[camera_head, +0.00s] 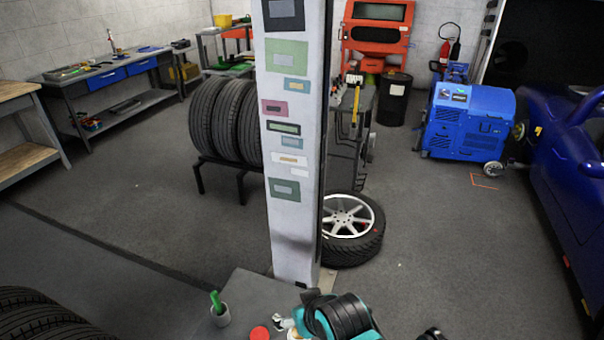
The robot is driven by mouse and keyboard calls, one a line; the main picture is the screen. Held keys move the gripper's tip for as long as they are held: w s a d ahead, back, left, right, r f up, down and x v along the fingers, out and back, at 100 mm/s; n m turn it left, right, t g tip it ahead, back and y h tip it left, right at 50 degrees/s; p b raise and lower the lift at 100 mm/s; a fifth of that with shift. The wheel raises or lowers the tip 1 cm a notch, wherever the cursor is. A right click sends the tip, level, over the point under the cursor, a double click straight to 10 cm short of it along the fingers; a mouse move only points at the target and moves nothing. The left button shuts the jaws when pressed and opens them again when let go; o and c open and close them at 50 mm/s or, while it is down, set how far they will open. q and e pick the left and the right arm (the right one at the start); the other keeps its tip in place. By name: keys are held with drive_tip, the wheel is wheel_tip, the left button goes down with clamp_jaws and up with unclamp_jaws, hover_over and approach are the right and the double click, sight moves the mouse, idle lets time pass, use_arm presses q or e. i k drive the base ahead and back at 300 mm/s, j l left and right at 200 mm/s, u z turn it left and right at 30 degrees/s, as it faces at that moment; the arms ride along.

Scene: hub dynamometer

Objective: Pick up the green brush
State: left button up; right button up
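A green item that looks like the green brush (216,299) stands upright, slightly tilted, in a small grey cup (220,317) near the bottom edge. Its lower part is hidden inside the cup. The cup stands at the front left of a grey surface (243,290). Neither of my grippers can be made out in this view.
Right of the cup lie a red round item (259,333) and a teal and black device (345,317), cut off by the bottom edge. A white pillar (292,180) rises behind. A tire with a silver rim (350,228) lies beyond it. Tires (40,318) fill the lower left.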

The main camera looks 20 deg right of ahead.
sight(214, 296)
drive_tip(key=j+z, duration=0.1)
drive_tip(key=j, duration=0.4)
drive_tip(key=k+j, duration=0.15)
drive_tip(key=j, duration=0.3)
drive_tip(key=i+j+z, duration=0.1)
drive_tip(key=i+j, duration=0.2)
drive_tip(key=i+j+z, duration=0.15)
drive_tip(key=j, duration=0.3)
drive_tip(key=i+j+z, duration=0.1)
drive_tip(key=i+j, duration=0.25)
